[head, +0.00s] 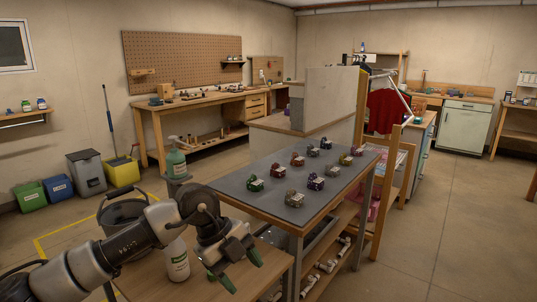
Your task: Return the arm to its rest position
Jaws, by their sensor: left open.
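My left arm comes in from the lower left, and its gripper (238,272) hangs over the front right part of a low wooden table (150,283). Its green-tipped fingers are apart and point down and to the right, with nothing seen between them. A white bottle (177,262) with a green label stands just left of the gripper, partly behind the arm. A dark bucket (124,212) stands behind the arm. My right gripper is not in view.
A grey-topped table (232,195) with several small coloured objects stands close behind and right of the gripper. Bins (87,172) line the left wall. The floor (450,220) at right is clear.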

